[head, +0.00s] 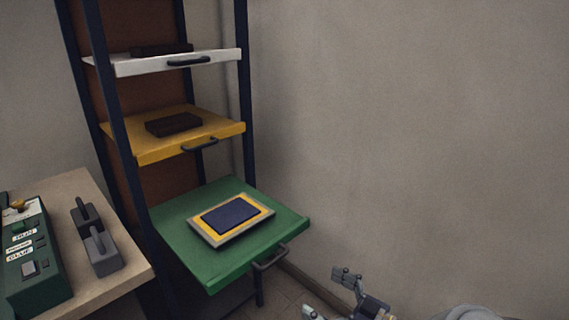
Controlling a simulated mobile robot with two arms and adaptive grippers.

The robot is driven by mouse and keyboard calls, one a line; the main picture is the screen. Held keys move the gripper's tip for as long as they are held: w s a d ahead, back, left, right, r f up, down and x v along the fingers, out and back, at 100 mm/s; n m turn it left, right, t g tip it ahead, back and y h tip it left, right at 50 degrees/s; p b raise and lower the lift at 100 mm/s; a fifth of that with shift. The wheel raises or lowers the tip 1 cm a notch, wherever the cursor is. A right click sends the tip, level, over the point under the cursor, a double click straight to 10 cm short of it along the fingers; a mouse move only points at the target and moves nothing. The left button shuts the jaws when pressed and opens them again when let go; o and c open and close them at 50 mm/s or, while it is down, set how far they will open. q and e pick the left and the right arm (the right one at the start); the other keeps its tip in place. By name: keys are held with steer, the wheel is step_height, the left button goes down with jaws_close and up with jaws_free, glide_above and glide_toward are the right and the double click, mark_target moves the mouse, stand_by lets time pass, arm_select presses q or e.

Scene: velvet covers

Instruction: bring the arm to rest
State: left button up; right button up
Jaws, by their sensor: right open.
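My right gripper (329,293) is at the bottom of the head view, right of centre. Its two fingers are apart with nothing between them. It is apart from the green shelf (195,262), to the right of and in front of the shelf's handle (270,260). My left gripper is not in the view.
The green shelf holds a yellow-and-grey framed board with a dark blue pad (230,215). Above are a yellow shelf (160,153) with a dark block (174,124) and a white shelf (150,67). A table (132,270) with a green control box (38,262) stands left. The right wall is bare.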

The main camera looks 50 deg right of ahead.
steer(key=shift+r, duration=0.1)
step_height(320, 180, up, 6)
steer(key=p, duration=0.6)
steer(key=s+f+m+g+h, duration=0.1)
steer(key=s+f+g, duration=0.2)
steer(key=f, duration=0.8)
steer(key=s+f+g+h, duration=0.1)
steer(key=s+f+g, duration=0.25)
steer(key=f, duration=0.75)
steer(key=s+f+m+g+h, duration=0.15)
steer(key=s+f, duration=0.25)
steer(key=f, duration=0.6)
steer(key=s+a+f+n+g+y+p, duration=0.1)
steer(key=s+a+f+g, duration=0.3)
steer(key=a+f, duration=0.5)
steer(key=s+a+f+n+g+y+p, duration=0.1)
steer(key=s+a+f+n+g, duration=0.2)
steer(key=s+a+f, duration=0.6)
steer(key=a+f+g, duration=0.1)
steer(key=a+g, duration=0.1)
steer(key=a, duration=0.1)
steer(key=shift+s+a, duration=0.15)
steer(key=shift+a, duration=0.05)
